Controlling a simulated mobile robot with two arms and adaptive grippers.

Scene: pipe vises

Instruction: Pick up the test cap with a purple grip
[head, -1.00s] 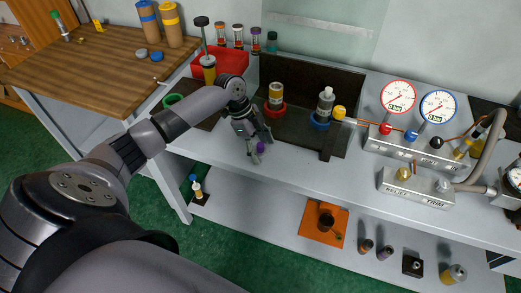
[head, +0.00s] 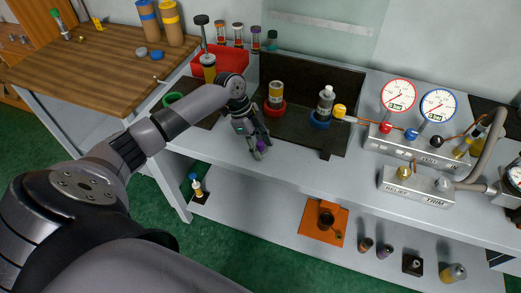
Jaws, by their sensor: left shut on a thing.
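The test cap with a purple grip (head: 261,146) is small and mostly hidden by the fingers. It shows at the front edge of the grey bench's upper top. My left gripper (head: 259,151) reaches down over it from the left and is shut on it. I cannot tell whether the cap touches the bench top. My right gripper is not in view.
A dark tray (head: 293,133) with a red-ringed vise (head: 274,107) and a blue-ringed vise (head: 320,121) stands just right of my gripper. Gauges (head: 398,95) stand at right.

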